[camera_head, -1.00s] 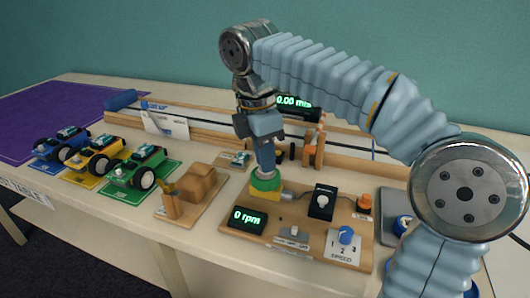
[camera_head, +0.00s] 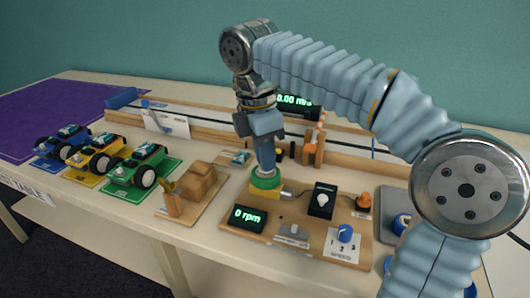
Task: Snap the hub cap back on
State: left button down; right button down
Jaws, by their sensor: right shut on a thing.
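My right gripper (camera_head: 267,169) points down over the bench board, its fingers shut at a round green piece (camera_head: 266,180). The green piece sits on a yellow block (camera_head: 262,191) at the back left of the board. The fingers cover the middle of the green piece, so a hub cap between them does not show clearly, and I cannot tell whether it is seated. The display (camera_head: 248,219) on the board reads 0 rpm. My left gripper is not in view.
The wooden board (camera_head: 275,243) also carries a black switch box (camera_head: 321,201), an orange knob (camera_head: 363,199) and a blue speed dial (camera_head: 345,233). Blue, yellow and green toy cars (camera_head: 139,167) stand at left. A wooden block stand (camera_head: 198,183) is close by. A long track runs behind.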

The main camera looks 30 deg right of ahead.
jog(key=shift+f+p, duration=0.15)
jog(key=shift+p, duration=0.45)
dwell(1.4)
dwell(0.3)
jog(key=c, duration=0.6)
grip_release()
notch_tip(320, 180, up, 2)
jog(key=p, duration=0.2)
jog(key=shift+r+p, duration=0.25)
jog(key=shift+p, duration=0.05)
jog(key=shift+r, duration=2.25)
